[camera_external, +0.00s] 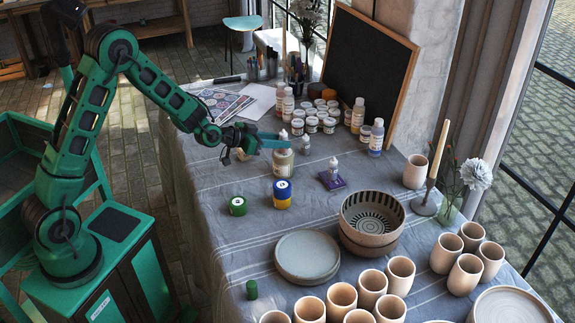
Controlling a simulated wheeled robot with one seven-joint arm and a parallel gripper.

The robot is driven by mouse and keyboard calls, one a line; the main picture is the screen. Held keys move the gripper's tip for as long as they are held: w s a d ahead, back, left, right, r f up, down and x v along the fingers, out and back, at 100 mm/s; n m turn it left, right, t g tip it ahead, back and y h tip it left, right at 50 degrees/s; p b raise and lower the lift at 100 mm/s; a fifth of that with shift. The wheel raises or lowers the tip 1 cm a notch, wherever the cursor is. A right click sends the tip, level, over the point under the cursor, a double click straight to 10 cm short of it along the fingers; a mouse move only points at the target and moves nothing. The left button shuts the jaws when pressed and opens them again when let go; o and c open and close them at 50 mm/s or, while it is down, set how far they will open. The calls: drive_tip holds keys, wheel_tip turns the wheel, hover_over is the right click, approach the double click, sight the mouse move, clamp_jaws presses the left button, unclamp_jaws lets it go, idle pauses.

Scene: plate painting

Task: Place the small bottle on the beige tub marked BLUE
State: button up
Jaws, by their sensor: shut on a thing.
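My gripper (281,143) is shut on a small bottle, of which the pale pointed tip (283,134) shows above the fingers. The fingers hide most of the bottle's body. A beige tub (283,163) stands on the cloth directly under the gripper. The bottle looks to be at or just above its top; I cannot tell whether they touch. The writing on the tub is too small to read.
A blue tub (282,186) sits on a yellow one (282,202) just in front. A green tub (237,206) stands to the left. Another small bottle (333,164) stands on a purple block (331,180), and one more (306,145) stands behind. A bowl (371,216) is front right.

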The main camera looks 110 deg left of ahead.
drive_tip(key=shift+f, duration=0.15)
drive_tip(key=o, duration=1)
drive_tip(key=shift+o, duration=0.2)
drive_tip(key=shift+s+d+r, duration=0.1)
drive_tip(key=shift+r, duration=0.1)
drive_tip(key=v, duration=1.1)
drive_tip(key=shift+s+d, duration=0.25)
drive_tip(key=shift+d, duration=0.05)
drive_tip(key=shift+w+d+r, duration=0.1)
